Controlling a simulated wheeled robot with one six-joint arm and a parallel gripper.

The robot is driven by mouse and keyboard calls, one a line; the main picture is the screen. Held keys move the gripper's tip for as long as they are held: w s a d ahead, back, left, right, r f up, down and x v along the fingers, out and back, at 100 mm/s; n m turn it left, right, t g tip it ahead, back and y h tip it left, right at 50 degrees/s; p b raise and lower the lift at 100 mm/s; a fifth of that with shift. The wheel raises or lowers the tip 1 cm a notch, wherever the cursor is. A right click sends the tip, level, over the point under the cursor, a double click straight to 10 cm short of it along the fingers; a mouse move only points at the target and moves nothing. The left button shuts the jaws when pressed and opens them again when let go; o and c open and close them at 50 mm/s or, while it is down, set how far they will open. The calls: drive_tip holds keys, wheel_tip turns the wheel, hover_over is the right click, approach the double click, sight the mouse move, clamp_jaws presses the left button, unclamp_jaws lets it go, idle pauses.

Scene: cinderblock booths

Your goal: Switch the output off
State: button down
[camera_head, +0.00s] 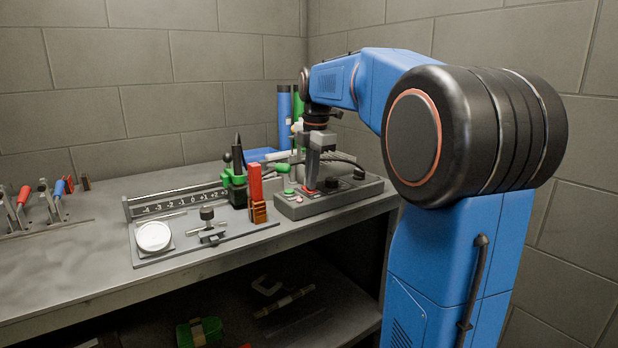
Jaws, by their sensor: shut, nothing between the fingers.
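A grey control box (338,200) sits near the right front edge of the workbench. Its top carries a green button (289,191) at the left, a red button (310,191) beside it, and black knobs (332,183) further right. My gripper (311,185) points down over the box with its fingers shut and empty. The fingertips are at the red button and partly cover it. I cannot tell whether they touch or press it. No label on the box is readable.
Left of the box stand a red block (254,182), a green clamp-like tool (236,175) and a ruled scale (178,203). A white round disc (153,236) lies further left. Blue and green cylinders (285,112) stand behind.

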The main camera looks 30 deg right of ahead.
drive_tip(key=shift+s+r, duration=0.1)
drive_tip(key=shift+s, duration=0.05)
wheel_tip(320, 180, up, 17)
drive_tip(key=s, duration=0.2)
idle(0.7)
drive_tip(key=shift+d, duration=0.1)
drive_tip(key=w+f, duration=0.1)
drive_tip(key=f, duration=0.2)
drive_tip(key=shift+w, duration=0.4)
drive_tip(key=f, duration=0.4)
drive_tip(key=w+f, duration=0.1)
drive_tip(key=f, duration=0.9)
drive_tip(key=shift+w, duration=0.35)
